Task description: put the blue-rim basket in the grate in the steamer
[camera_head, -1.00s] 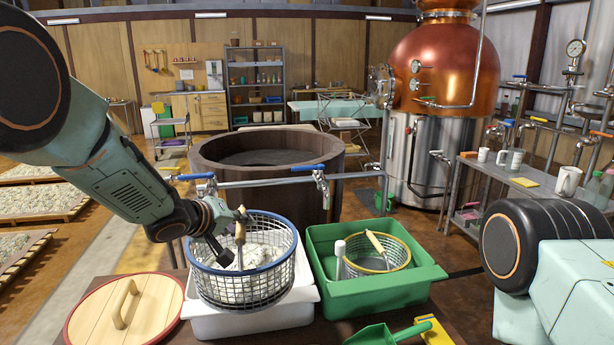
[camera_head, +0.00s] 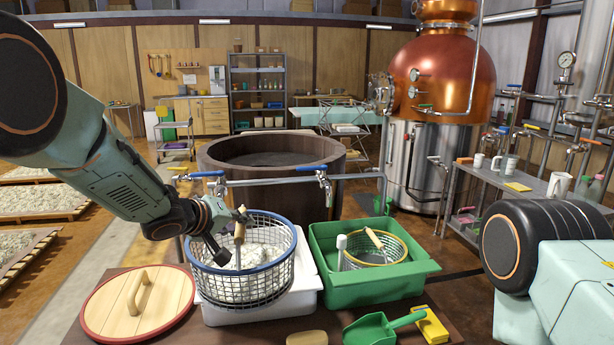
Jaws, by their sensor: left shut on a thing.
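The blue-rim basket (camera_head: 270,283) is a wire-mesh basket with white lumpy contents and an upright wooden handle. It is over the white tub (camera_head: 307,300); I cannot tell if it touches it. My left gripper (camera_head: 232,246) is shut at the basket's wooden handle, on the left side inside the rim. No grate or steamer can be told for sure; a round wooden lid (camera_head: 165,308) with a bar handle lies left of the tub. My right gripper is not in view; only my right arm shows at the right.
A green tub (camera_head: 370,290) right of the white one holds a yellow-rim basket (camera_head: 396,246). A green scoop (camera_head: 370,329) and a yellow item (camera_head: 431,325) lie in front. A pipe with taps (camera_head: 270,182) and a large wooden vat (camera_head: 222,163) stand behind.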

